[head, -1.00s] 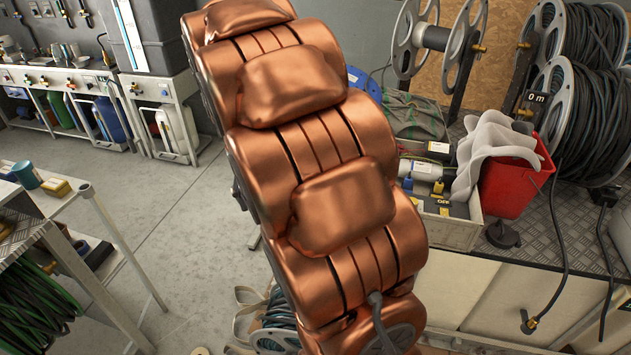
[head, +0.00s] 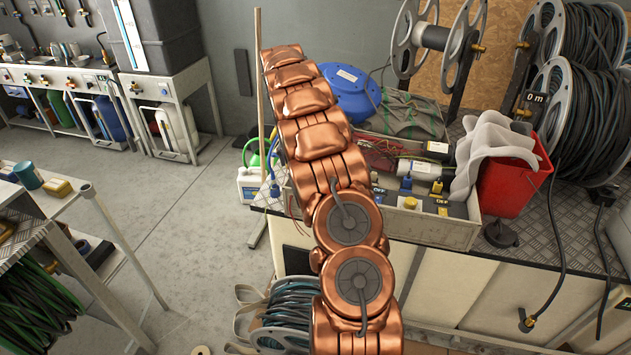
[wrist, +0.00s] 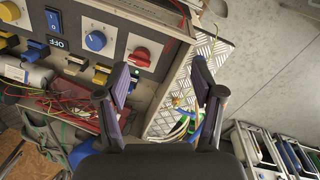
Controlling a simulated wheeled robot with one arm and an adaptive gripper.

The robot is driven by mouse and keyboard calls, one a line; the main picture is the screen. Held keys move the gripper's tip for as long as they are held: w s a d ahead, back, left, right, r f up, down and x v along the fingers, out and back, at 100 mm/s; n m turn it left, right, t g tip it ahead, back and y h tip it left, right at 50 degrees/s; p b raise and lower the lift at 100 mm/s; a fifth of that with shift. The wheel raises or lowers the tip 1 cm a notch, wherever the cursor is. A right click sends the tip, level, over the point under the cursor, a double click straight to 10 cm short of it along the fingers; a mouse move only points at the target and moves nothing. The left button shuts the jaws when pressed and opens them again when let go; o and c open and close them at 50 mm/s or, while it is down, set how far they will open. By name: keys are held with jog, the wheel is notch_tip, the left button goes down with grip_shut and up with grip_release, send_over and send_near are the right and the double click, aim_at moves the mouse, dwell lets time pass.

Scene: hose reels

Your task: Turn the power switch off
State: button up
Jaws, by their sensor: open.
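In the wrist view a grey control panel (wrist: 115,22) crosses the upper left. It bears a blue rocker switch (wrist: 53,19) with a dark OFF label (wrist: 58,43) beside it, a round blue knob (wrist: 96,41) and a red knob (wrist: 140,57). I cannot tell for sure which control is the power switch, nor its position. My gripper (wrist: 163,88) is open and empty, its fingers apart near the panel's edge, with the red knob seen beyond and between them. In the head view my gripper is hidden behind my arm.
Red wires (wrist: 60,95) lie beside the panel. The floor (head: 200,230) at left is clear.

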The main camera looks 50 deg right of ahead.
jog(key=shift+m+t+y, duration=0.4)
jog(key=shift+m+t, duration=0.1)
jog(key=shift+m, duration=0.2)
jog(key=d+f, duration=0.2)
jog(key=d, duration=0.1)
jog(key=d+f, duration=0.3)
jog(key=w+d+f, duration=0.1)
jog(key=d+f, duration=0.2)
jog(key=d, duration=0.1)
jog(key=shift+f, duration=0.25)
jog(key=shift+f+p, duration=1.6)
jog(key=shift+f, duration=2.3)
jog(key=shift+c, duration=0.2)
jog(key=c, duration=0.8)
